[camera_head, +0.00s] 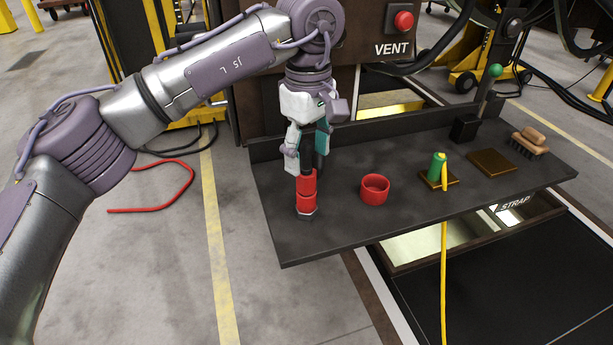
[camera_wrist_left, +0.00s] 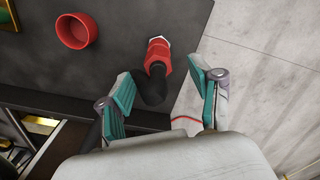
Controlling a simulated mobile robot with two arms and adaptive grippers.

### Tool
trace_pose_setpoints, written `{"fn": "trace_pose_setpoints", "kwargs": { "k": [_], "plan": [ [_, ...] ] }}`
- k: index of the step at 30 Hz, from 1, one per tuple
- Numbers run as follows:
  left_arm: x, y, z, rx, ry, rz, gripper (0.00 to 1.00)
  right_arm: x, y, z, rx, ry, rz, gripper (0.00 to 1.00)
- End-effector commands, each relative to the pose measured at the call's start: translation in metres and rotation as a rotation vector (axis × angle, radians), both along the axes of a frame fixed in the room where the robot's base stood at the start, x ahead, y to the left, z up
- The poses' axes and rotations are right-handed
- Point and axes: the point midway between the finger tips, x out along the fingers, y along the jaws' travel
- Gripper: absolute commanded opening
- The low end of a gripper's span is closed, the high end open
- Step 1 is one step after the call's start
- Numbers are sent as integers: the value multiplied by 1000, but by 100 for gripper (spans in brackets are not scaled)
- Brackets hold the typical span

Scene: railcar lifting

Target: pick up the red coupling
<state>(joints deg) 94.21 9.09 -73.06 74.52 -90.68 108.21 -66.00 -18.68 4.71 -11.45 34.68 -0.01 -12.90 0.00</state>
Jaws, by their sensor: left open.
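The red coupling (camera_head: 306,196) stands upright near the left end of the dark shelf (camera_head: 340,235), with a black upper part. My left gripper (camera_head: 307,160) is above it, pointing down. In the left wrist view the red coupling (camera_wrist_left: 158,53) lies just beyond the fingertips, its black part reaching back between the open teal-padded fingers of the left gripper (camera_wrist_left: 162,78). I cannot tell whether a finger touches the black part. My right gripper is not in view.
A hollow red cup (camera_head: 375,189) stands right of the coupling. A panel with a red VENT button (camera_head: 403,20) rises behind.

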Motion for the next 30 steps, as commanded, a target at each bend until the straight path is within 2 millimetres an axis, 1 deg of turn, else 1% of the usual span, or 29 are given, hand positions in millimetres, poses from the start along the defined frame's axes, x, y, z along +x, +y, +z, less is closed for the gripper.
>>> {"fn": "trace_pose_setpoints", "kwargs": {
  "k": [2, 5, 6, 9, 11, 13, 15, 18, 21, 25, 26, 30],
  "plan": [
    [0, 0, -9, -1, 1, -1, 64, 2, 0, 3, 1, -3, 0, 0],
    [0, 0, -14, -1, 0, -1, 64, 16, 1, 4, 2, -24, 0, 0],
    [0, 0, -16, -1, 0, -1, 64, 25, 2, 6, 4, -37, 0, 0],
    [1, 1, -26, -2, 3, -1, 64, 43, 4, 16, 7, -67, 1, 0],
    [2, 2, -35, -1, 5, -1, 64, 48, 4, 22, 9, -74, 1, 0],
    [3, 3, -45, -1, 5, -1, 64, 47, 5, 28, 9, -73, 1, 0],
    [4, 2, -56, -2, 2, 0, 64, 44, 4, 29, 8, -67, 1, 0],
    [4, 2, -64, -1, 1, -1, 64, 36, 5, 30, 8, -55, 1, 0],
    [4, 2, -67, -3, 0, -1, 64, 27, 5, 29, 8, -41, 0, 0],
    [4, 2, -67, -3, 0, -1, 64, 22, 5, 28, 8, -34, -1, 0],
    [4, 2, -67, -2, -1, -1, 63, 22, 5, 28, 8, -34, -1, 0],
    [4, 2, -67, -3, 0, -1, 39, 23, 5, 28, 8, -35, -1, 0]
  ]
}}
